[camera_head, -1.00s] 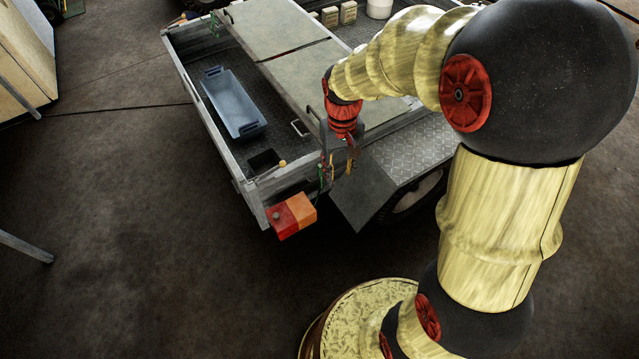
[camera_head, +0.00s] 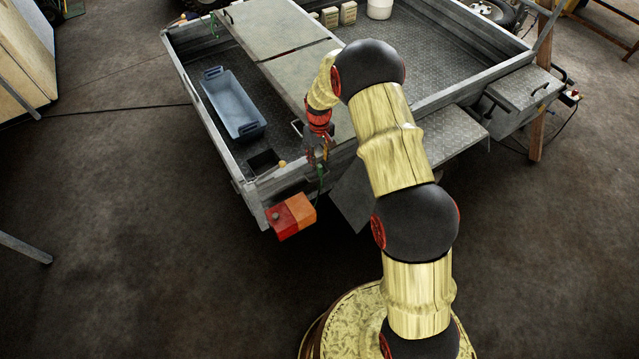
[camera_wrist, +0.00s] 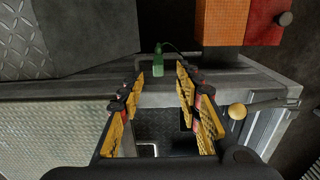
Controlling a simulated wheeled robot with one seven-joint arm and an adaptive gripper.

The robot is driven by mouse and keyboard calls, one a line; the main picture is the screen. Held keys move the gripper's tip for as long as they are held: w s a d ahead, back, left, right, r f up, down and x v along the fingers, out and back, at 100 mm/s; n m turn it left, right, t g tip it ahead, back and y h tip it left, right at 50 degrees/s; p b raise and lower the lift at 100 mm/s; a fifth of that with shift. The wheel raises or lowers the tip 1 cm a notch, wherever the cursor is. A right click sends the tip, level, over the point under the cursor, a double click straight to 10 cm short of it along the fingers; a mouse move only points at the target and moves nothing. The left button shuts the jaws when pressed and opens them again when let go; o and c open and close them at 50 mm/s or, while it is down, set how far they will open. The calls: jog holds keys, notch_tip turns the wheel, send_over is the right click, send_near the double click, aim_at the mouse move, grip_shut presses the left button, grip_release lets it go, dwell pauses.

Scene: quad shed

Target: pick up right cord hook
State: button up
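A small green piece (camera_wrist: 160,62) with a thin green cord is at the trailer's rear edge in the wrist view; I take it for the cord hook. In the head view, the green piece (camera_head: 321,174) shows small above the tail light. My gripper (camera_wrist: 160,76) is open, with yellow-padded fingers left and right. The green piece lies just beyond the fingertips, between their lines, and nothing is held. In the head view, my gripper (camera_head: 317,156) hangs down at the trailer's rear edge; its fingers are too small there to read clearly.
An orange and red tail light (camera_head: 291,217) juts from the rear corner. A wooden knob (camera_wrist: 237,111) is right of my fingers. A blue tray (camera_head: 232,103) lies on the trailer bed, and a grey flap (camera_head: 350,200) hangs at the rear.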

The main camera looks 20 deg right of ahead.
aim_at(320, 165)
jog(key=f+b, duration=0.1)
jog(key=f, duration=0.2)
jog(key=f+b, duration=0.1)
jog(key=f, duration=0.3)
jog(key=shift+w+d+f, duration=0.1)
jog(key=shift+w, duration=0.1)
jog(key=shift+c, duration=0.4)
jog(key=c, duration=0.7)
grip_shut()
